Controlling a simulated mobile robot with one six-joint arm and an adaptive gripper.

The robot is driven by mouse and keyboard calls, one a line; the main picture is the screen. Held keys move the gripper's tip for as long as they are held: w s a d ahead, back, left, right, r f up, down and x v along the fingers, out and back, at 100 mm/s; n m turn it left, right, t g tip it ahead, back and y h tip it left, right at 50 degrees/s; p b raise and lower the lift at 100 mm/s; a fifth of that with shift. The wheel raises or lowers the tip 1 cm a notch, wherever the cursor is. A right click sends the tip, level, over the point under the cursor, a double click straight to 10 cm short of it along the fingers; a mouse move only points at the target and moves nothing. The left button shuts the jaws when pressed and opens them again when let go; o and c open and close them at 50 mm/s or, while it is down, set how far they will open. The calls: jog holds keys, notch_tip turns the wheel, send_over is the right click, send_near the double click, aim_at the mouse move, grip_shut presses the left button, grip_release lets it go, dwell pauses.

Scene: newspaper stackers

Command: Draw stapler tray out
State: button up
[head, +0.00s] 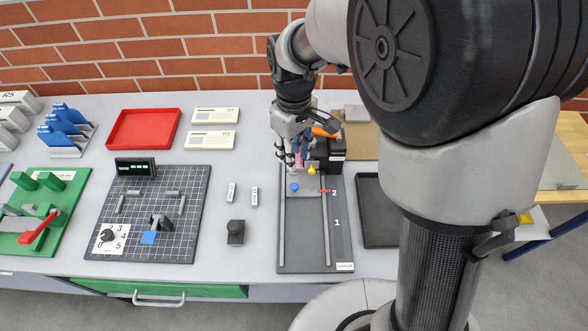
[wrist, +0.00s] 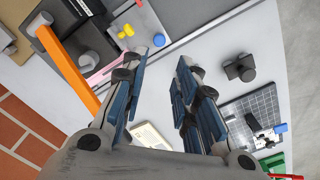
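The stapler station is a dark base (head: 305,255) with two pale rails, marks 1 and 2, and a STAPLER label. A grey tray (head: 306,203) sits between the rails near the far end. A blue knob (head: 294,188) is on the tray; it also shows in the wrist view (wrist: 159,40). The black stapler body (head: 329,155) with an orange arm (head: 325,133) stands behind, with a yellow knob (head: 312,170) and a pink strip (wrist: 105,72) near it. My gripper (head: 292,156) hangs above the far end. Its blue-padded fingers (wrist: 168,60) are apart and empty, close to the blue knob.
A gridded board (head: 150,215) with a dial lies left, and a small black knobbed block (head: 235,232) stands between. A black tray (head: 378,215) lies right. A red tray (head: 145,128) and cream cards (head: 216,115) lie behind left. The tabletop left of the base is partly clear.

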aim_at(294, 186)
notch_tip(294, 186, down, 14)
jog(key=b, duration=0.3)
jog(key=shift+r+b, duration=0.2)
jog(key=shift+b, duration=0.15)
jog(key=shift+c, duration=0.3)
grip_shut()
